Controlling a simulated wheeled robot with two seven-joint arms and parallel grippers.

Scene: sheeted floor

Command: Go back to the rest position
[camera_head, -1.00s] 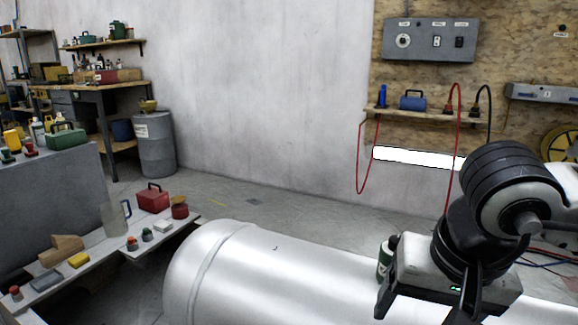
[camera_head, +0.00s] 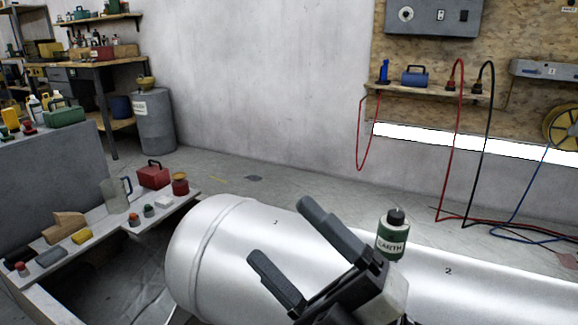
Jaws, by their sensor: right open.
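My right gripper (camera_head: 279,232) is in the lower middle of the head view, in front of the silver tank (camera_head: 205,265). Its two fingers are spread apart and point to the upper left, with nothing between them. A green and white bottle with a black cap, labelled EARTH (camera_head: 393,240), stands upright at the tank, just right of the gripper body. The gripper body hides part of the tank around the bottle's foot. My left gripper is not in view.
A low bench (camera_head: 100,240) at the left holds a red toolbox (camera_head: 153,175), a jug (camera_head: 116,195) and small blocks. A grey barrel (camera_head: 154,122) stands behind. Floor beyond the tank is open.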

